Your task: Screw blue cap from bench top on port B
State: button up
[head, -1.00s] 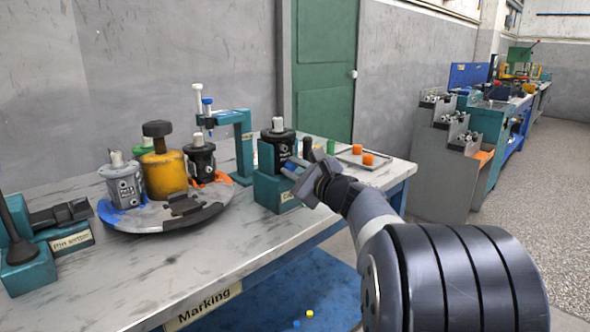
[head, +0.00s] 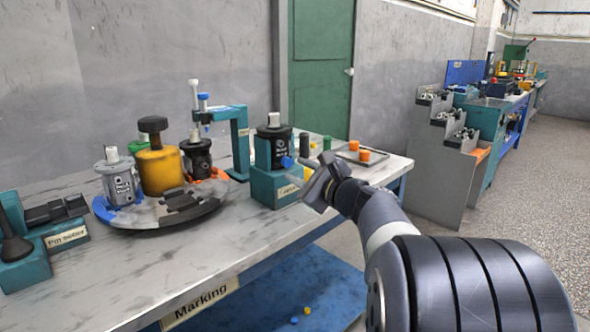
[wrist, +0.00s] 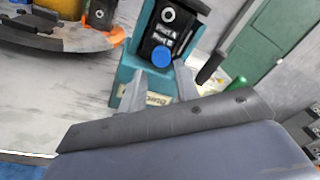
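The black motor (head: 273,146) stands upright in a teal holder (head: 264,187) on the bench. In the wrist view, the motor (wrist: 160,32) has an open port above its "Port A" lettering. The blue cap (wrist: 162,57) sits on its front, just below what reads as "Port B"; it also shows in the head view (head: 287,161). Whether the cap is fully seated cannot be told. My gripper (head: 305,179) is open and empty, just in front of the motor. In the wrist view its fingers (wrist: 160,86) are spread below the cap, apart from it.
A round turntable (head: 150,215) with several motors and a yellow one stands left. A teal press frame (head: 240,140) is behind the holder. A tray (head: 352,160) with orange caps lies right. Small yellow and blue pieces lie below the bench.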

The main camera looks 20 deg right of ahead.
jog(key=shift+s+r, duration=0.15)
jog(key=shift+s, duration=0.1)
jog(key=o, duration=0.6)
jog(key=shift+c, duration=0.2)
jog(key=shift+s, duration=0.1)
jog(key=v, duration=0.5)
jog(key=shift+s+d, duration=0.2)
jog(key=shift+s, duration=0.15)
jog(key=p+v, duration=0.2)
jog(key=v, duration=0.8)
jog(key=shift+s, duration=0.35)
